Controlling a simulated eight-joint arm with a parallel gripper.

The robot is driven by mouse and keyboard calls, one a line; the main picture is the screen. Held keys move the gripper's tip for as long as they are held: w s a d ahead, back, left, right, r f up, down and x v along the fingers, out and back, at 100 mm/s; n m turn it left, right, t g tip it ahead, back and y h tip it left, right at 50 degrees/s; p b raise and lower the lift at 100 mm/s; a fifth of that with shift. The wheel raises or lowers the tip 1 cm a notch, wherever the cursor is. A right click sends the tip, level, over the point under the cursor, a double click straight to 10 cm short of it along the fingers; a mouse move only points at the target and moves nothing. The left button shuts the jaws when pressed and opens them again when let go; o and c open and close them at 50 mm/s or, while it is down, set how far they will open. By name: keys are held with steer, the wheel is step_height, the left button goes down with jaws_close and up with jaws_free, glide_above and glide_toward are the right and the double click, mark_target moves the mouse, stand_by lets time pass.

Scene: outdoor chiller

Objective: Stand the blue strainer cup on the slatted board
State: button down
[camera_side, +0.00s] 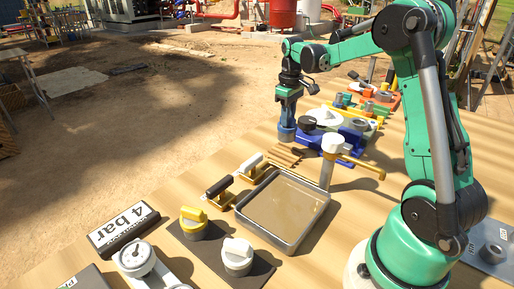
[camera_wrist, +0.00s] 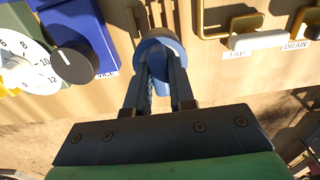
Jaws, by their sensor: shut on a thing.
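The blue strainer cup (camera_side: 287,134) is under my gripper (camera_side: 289,112) in the side view. In the wrist view the blue cup (camera_wrist: 159,43) sits between the two fingertips of my gripper (camera_wrist: 160,70), which is shut on it. The fingers cover part of the cup. The slatted board (camera_side: 283,156), with brown wooden slats, lies on the table just in front of the cup in the side view. Slats of it (camera_wrist: 158,10) show at the top edge of the wrist view, beyond the cup. Whether the cup touches the table is unclear.
A blue vice (camera_side: 352,139) with a dial stands close right of the cup. A white-topped post with a yellow bar (camera_side: 333,146) stands near the slats. Two handled valves (camera_side: 218,190) and a metal tray (camera_side: 243,217) lie nearer the camera. Bare tabletop shows left of the slats.

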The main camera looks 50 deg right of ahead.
mark_target(287, 131)
steer(key=shift+f, duration=0.1)
steer(key=shift+f, duration=1.2)
steer(key=shift+f, duration=0.2)
steer(key=shift+f, duration=0.75)
steer(key=c, duration=0.7)
jaws_free()
steer(key=shift+o, duration=0.4)
steer(key=o, duration=0.4)
